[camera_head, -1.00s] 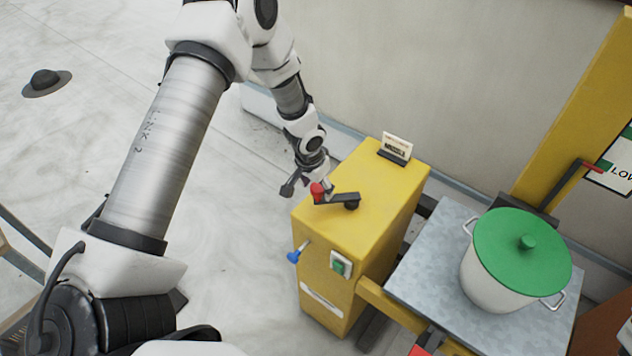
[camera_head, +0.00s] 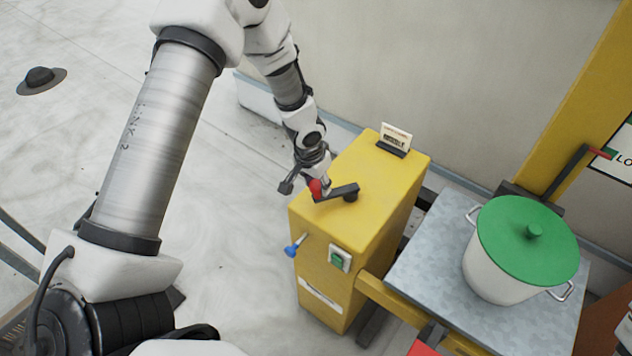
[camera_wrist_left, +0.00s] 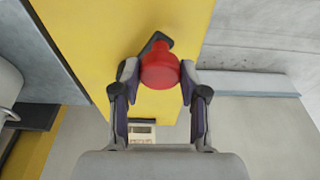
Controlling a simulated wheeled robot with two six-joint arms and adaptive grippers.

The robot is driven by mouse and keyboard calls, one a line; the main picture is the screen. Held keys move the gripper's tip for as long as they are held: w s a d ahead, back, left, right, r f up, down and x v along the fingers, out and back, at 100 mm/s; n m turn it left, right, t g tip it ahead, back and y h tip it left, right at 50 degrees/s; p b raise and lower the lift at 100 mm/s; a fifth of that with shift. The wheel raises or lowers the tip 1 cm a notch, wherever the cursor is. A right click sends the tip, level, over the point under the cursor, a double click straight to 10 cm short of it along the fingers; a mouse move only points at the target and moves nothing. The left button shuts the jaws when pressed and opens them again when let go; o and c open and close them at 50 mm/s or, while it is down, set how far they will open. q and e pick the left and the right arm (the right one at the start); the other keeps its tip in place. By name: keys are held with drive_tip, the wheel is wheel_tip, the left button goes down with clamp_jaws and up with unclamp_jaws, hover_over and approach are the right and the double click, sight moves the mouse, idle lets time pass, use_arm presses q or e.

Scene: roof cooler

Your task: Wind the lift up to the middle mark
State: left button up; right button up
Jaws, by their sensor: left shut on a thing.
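A yellow winch box (camera_head: 347,225) stands in the middle of the head view with a dark crank arm (camera_head: 341,194) on its top. The crank's red knob (camera_head: 317,188) is at the arm's left end. My left gripper (camera_head: 314,184) is shut on the red knob, which also shows between the fingers in the left wrist view (camera_wrist_left: 160,68). The lift's grey platform (camera_head: 433,275) carries a white pot (camera_head: 499,264) with a green lid (camera_head: 527,240). A red pointer (camera_head: 600,153) on the yellow mast is beside a white scale board reading "LO". The middle mark is not in view. My right gripper is not in view.
A wall (camera_head: 420,70) runs behind. The floor to the left is open, with a dark hat-shaped object (camera_head: 41,80).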

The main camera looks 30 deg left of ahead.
use_arm(q)
drive_tip(key=shift+s+f, duration=0.1)
drive_tip(key=shift+s, duration=0.1)
drive_tip(key=shift+s+d+f+b, duration=0.15)
drive_tip(key=shift+d+b, duration=0.15)
drive_tip(key=shift+b, duration=0.2)
drive_tip(key=shift+s+d+b, duration=0.3)
drive_tip(key=shift+d+b, duration=0.15)
drive_tip(key=shift+b, duration=0.1)
drive_tip(key=shift+s+d, duration=0.1)
drive_tip(key=shift+d, duration=0.05)
drive_tip(key=shift+s+d, duration=0.3)
drive_tip(key=shift+d, duration=0.6)
